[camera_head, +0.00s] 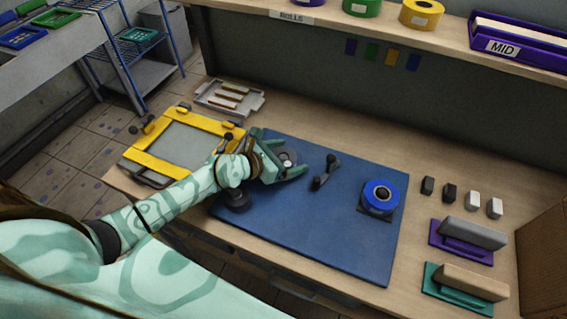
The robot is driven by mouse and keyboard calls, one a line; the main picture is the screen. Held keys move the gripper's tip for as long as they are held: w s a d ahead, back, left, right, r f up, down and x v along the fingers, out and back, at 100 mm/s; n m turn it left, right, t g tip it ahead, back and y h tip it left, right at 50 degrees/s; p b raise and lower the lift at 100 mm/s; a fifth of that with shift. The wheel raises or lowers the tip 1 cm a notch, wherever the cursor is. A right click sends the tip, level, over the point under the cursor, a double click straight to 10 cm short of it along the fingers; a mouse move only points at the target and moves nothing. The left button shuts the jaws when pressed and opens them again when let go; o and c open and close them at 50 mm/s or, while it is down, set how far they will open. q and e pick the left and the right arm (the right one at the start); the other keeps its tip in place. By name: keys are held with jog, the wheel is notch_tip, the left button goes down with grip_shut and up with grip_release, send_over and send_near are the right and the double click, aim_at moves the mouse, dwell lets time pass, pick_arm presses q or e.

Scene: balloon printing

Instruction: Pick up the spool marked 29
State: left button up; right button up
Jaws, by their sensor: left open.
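A blue spool (381,196) sits on a dark square base on the right part of the blue mat (330,235). A dark round thing with a pale top (288,157) is at my left gripper (288,164), partly hidden by it. The left gripper is open, its fingers beside this thing; I cannot tell whether they touch it. A dark round thing (236,200) lies below my left forearm, partly covered. No number 29 is readable on any of them. My right gripper is not in view.
A small dark handled tool (326,172) lies mid-mat. A yellow frame (180,143) and grey tray (229,98) are at left. Several small blocks (450,193) and two handled pads (464,283) are at right. The shelf above holds rolls (421,14). The mat's front is clear.

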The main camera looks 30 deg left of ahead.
pick_arm(q)
jog(key=shift+w+d+f, duration=0.15)
jog(key=shift+w, duration=0.1)
jog(key=shift+s+d, duration=0.1)
jog(key=c, duration=1.1)
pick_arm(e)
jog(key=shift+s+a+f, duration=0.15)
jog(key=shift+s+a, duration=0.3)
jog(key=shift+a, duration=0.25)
